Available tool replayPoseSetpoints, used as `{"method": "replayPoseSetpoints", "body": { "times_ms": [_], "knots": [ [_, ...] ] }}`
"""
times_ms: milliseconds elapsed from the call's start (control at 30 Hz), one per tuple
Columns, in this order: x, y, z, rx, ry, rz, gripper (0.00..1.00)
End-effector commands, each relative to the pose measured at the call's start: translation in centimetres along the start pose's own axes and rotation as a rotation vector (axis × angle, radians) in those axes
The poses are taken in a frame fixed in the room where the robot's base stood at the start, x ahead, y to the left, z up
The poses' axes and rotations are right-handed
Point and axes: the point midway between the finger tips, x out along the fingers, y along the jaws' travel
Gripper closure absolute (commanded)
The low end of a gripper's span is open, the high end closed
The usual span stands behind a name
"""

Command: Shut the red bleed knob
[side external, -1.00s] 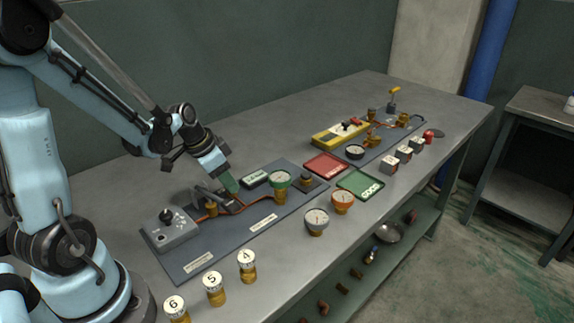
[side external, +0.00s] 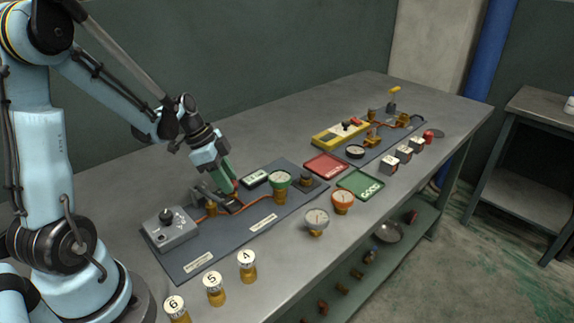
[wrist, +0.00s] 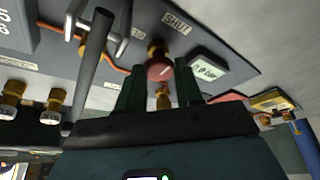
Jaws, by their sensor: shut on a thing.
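The red bleed knob (wrist: 160,68) sits on a brass stem between my two dark green fingers in the wrist view. The word SHUT is printed on a label (wrist: 177,21) on the panel beside it. My gripper (wrist: 160,80) is shut on the red knob, with one finger on each side. In the side view my gripper (side external: 231,187) is low over the dark panel (side external: 210,250), and only a sliver of red (side external: 236,184) shows at its fingertips. The fingers hide most of the knob there, and I cannot read its turn position.
A grey control box (side external: 171,230) is left. A dark lever (wrist: 91,62) stands close in the wrist view. Red (side external: 326,165) and green trays (side external: 360,184) lie farther right.

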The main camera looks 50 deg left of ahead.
Motion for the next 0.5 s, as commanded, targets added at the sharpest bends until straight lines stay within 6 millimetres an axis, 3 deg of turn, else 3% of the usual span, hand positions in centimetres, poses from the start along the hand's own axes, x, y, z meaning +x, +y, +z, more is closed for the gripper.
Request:
{"method": "replayPoseSetpoints", "body": {
  "times_ms": [367,400,500],
  "knots": [
    [0.01,-0.01,0.06,0.007,-0.003,0.002,0.95],
    [0.01,-0.01,0.06,0.006,-0.003,0.002,0.63],
    [0.01,0.00,0.05,0.006,-0.002,0.002,0.48]
  ]
}}
